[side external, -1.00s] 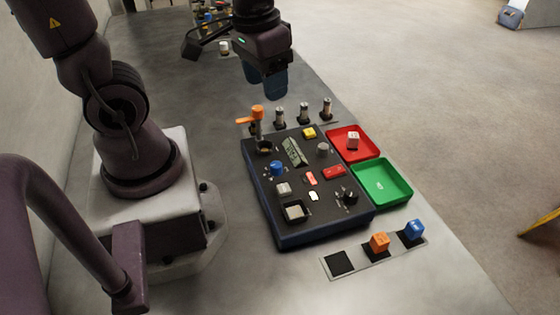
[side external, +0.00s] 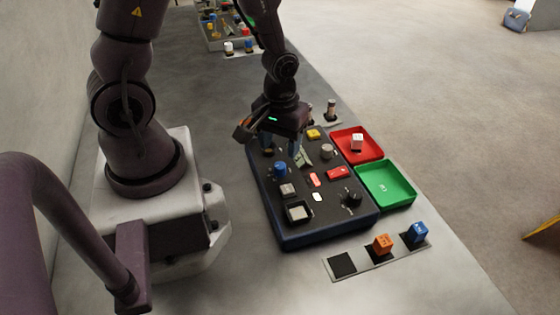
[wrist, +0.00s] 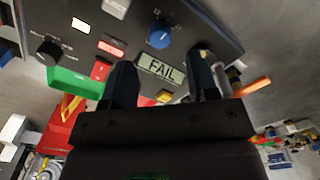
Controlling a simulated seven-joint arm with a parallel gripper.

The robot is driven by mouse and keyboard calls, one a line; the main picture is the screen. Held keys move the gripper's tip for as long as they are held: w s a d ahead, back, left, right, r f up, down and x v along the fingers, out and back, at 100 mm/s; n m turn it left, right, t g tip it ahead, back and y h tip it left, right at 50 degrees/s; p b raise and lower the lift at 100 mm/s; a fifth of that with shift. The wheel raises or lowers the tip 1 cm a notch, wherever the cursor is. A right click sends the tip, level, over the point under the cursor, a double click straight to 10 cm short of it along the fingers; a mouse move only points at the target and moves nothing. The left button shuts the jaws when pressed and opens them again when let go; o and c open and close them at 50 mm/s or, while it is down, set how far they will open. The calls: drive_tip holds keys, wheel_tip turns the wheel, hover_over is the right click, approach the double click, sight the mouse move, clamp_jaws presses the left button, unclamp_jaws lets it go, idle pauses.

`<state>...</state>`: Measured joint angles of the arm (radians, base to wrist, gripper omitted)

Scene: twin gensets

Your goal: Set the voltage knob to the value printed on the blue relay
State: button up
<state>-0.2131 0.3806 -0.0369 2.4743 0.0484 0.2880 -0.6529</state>
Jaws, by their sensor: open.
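The dark control panel (side external: 262,205) carries a blue knob (side external: 280,169) and a black knob (side external: 353,197). I cannot read which is the voltage knob. The blue relay (side external: 418,232) stands at the right end of a strip; its printed value is too small to read. My gripper (side external: 281,147) is open and empty, low over the panel's far left part. In the wrist view, its fingers (wrist: 163,66) are either side of a display (wrist: 160,68) reading "FAIL". There the blue knob (wrist: 159,36) lies just beyond the fingertips and the black knob (wrist: 48,52) at the left.
An orange relay (side external: 381,244) and an empty black square (side external: 341,264) share the strip. A red tray (side external: 371,153) holding a white cube and a green tray (side external: 397,190) sit right of the panel. The orange lever (wrist: 252,87) is close to the right finger.

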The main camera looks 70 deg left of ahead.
sight(280, 165)
drive_tip(key=shift+f, duration=2.8)
drive_tip(key=c, duration=0.9)
